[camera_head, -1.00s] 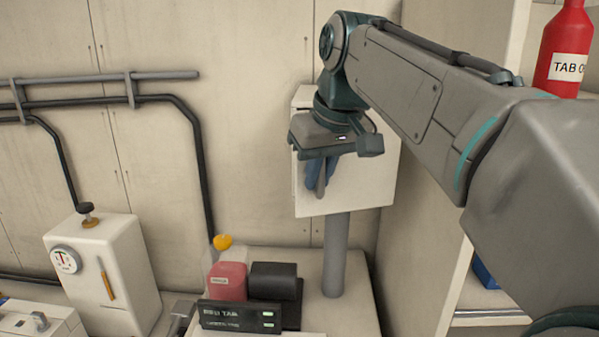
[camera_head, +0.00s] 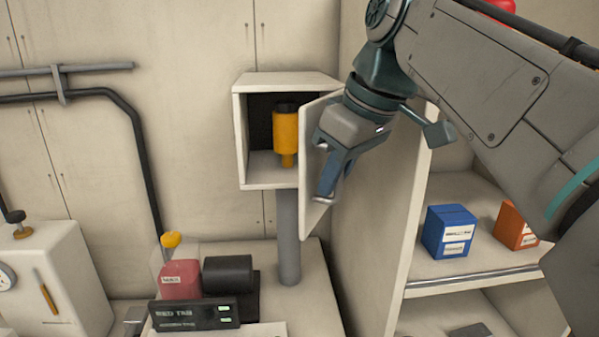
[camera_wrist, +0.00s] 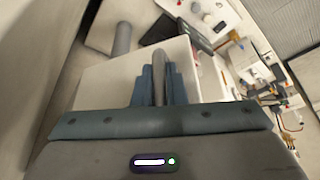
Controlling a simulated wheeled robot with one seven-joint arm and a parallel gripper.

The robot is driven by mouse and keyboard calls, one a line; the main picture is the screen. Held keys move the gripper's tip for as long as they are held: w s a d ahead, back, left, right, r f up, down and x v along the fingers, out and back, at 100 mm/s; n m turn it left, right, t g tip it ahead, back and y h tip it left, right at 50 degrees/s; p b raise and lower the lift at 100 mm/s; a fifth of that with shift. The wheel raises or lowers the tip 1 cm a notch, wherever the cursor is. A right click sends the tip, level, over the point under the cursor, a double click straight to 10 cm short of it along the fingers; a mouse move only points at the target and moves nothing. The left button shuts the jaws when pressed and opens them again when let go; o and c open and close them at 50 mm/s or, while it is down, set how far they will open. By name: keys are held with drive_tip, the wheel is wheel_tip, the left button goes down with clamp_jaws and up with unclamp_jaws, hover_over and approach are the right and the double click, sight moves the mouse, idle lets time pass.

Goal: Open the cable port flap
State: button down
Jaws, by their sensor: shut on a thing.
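The cable port flap (camera_head: 310,134) is a white door on the right side of a white box (camera_head: 241,135) on a grey post. It stands swung well open to the right, and the box's dark inside shows. My gripper (camera_head: 328,187) is shut on the flap's grey bar handle (camera_head: 322,196). In the wrist view the blue-grey fingers sit on both sides of the handle (camera_wrist: 159,68), with the white flap (camera_wrist: 105,88) behind it. Part of the flap is hidden by my gripper in the head view.
A yellow cylinder with a black cap (camera_head: 286,132) is inside the box. Below stand a red container (camera_head: 180,280), a black roll (camera_head: 228,273) and a black display (camera_head: 195,313). A shelf (camera_head: 470,270) at right holds a blue box (camera_head: 448,231) and an orange box (camera_head: 515,226).

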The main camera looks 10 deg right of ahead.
drive_tip(key=shift+s+d, duration=0.25)
drive_tip(key=shift+d, duration=0.1)
drive_tip(key=c, duration=1.5)
unclamp_jaws()
drive_tip(key=shift+s, duration=0.1)
drive_tip(key=shift+r, duration=0.1)
drive_tip(key=p+v, duration=0.6)
drive_tip(key=v, duration=0.2)
drive_tip(key=shift+p, duration=0.35)
